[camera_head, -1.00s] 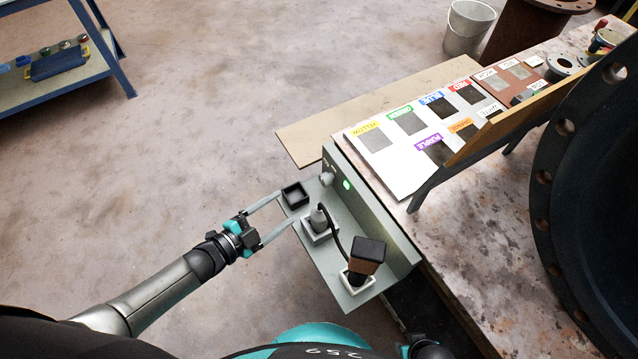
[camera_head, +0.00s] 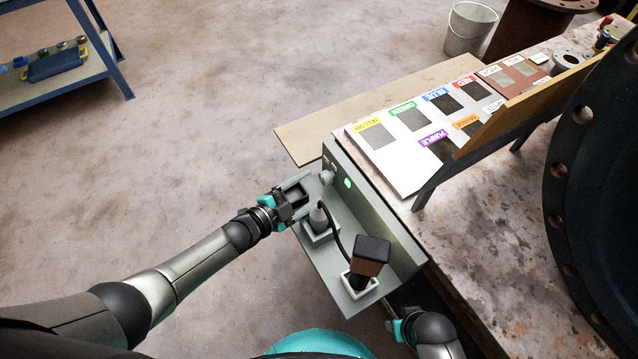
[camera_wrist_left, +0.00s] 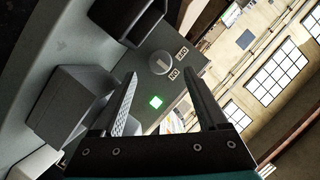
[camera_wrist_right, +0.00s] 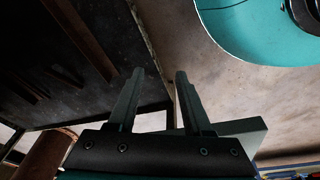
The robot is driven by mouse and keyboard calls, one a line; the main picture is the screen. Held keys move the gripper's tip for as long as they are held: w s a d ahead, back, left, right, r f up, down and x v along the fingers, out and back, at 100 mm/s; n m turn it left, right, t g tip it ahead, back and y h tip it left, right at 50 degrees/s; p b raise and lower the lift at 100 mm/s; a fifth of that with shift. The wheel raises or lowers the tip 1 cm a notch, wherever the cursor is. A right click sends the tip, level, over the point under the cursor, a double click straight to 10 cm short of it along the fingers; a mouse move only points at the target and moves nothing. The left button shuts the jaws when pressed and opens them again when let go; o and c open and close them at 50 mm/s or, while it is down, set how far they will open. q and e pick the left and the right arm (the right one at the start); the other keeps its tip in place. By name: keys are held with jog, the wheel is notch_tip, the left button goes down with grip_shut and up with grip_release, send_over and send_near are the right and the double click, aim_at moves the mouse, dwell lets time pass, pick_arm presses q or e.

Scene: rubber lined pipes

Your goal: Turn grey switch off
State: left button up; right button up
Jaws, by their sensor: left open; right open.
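The grey switch (camera_head: 327,177) is a round knob on the upright panel of a grey metal unit (camera_head: 345,215). A green light (camera_head: 348,183) glows beside it. In the left wrist view the knob lies beyond and between the fingertips (camera_wrist_left: 160,80). My right gripper (camera_wrist_right: 155,75) is open and empty, away from the switch.
A black-topped tool (camera_head: 371,255) stands in a white holder on the unit's shelf. A grey plug-like piece with a black cable (camera_head: 318,218) sits beside it. A board with colour-labelled squares (camera_head: 400,160) lies on the bench behind. A large dark flange (camera_head: 590,200) stands at the right.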

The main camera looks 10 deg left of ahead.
aim_at(322, 180)
pick_arm(q)
jog(key=shift+b+x, duration=0.55)
jog(key=shift+x, duration=0.65)
jog(key=shift+b+x, duration=0.5)
jog(key=shift+x, duration=0.5)
pick_arm(e)
jog(key=shift+t, duration=0.3)
jog(key=shift+w+a+r, duration=0.15)
jog(key=shift+w+r, duration=0.25)
jog(key=shift+r, duration=0.35)
jog(key=shift+w+a+r, duration=0.15)
jog(key=shift+w+r, duration=0.2)
jog(key=shift+r, duration=0.35)
jog(key=shift+w+a+r, duration=0.15)
jog(key=shift+w+r, duration=0.25)
jog(key=shift+r, duration=0.35)
pick_arm(q)
grip_shut()
